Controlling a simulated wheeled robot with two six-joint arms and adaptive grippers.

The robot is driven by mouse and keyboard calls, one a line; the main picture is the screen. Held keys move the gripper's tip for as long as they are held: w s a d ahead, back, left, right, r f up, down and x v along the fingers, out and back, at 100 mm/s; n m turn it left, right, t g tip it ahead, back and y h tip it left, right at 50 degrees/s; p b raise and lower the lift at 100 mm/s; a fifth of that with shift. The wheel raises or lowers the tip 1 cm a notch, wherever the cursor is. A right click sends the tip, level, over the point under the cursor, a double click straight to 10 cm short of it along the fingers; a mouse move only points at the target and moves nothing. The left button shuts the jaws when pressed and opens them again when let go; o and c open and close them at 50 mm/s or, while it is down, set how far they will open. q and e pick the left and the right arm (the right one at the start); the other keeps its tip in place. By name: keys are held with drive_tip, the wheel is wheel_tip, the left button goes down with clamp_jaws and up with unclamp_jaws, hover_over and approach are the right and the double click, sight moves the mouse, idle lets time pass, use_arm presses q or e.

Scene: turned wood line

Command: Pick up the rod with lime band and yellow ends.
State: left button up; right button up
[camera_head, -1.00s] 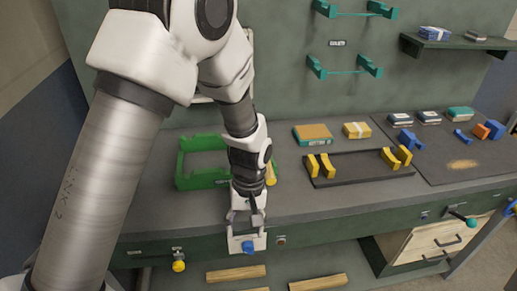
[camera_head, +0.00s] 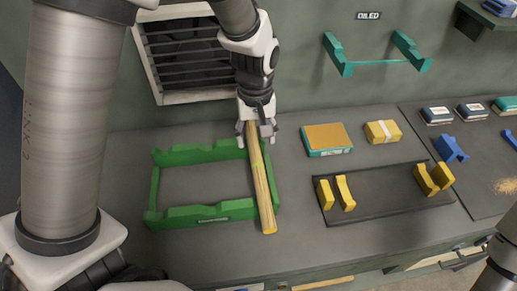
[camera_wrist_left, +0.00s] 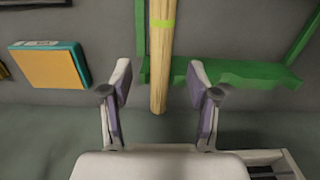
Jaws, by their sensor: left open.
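A long pale wooden rod (camera_head: 262,190) lies across the right side of the green rack (camera_head: 210,212) on the bench, its near yellow end past the rack's front rail. A lime band shows on the rod (camera_wrist_left: 162,45) in the left wrist view. My left gripper (camera_head: 256,136) is at the rod's far end, which it partly hides in the head view. In the left wrist view its fingers are open, one on each side of the rod's end, with gaps visible. Whether the rod rests on the rails is hard to tell. My right gripper is not in view.
Right of the rack is a black tray (camera_head: 385,198) with yellow supports. Behind it are an orange-topped teal box (camera_head: 327,139) and a yellow block (camera_head: 382,132). A vent (camera_head: 180,55) and teal wall brackets (camera_head: 338,56) are on the wall behind. Bench in front of the rack is clear.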

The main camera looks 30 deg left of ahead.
sight(256, 158)
use_arm(q)
drive_tip(key=s+f, duration=0.1)
drive_tip(key=s+d+f+p, duration=0.1)
drive_tip(key=f, duration=0.1)
drive_tip(key=shift+s+d, duration=0.1)
drive_tip(key=shift+d, duration=0.05)
drive_tip(key=f, duration=0.2)
drive_tip(key=w+f, duration=0.1)
drive_tip(key=shift+w+a, duration=0.1)
drive_tip(key=shift+a, duration=0.2)
drive_tip(key=shift+s+d+r, duration=0.1)
drive_tip(key=shift+s+r, duration=0.05)
drive_tip(key=shift+s, duration=0.1)
drive_tip(key=c, duration=0.3)
clamp_jaws()
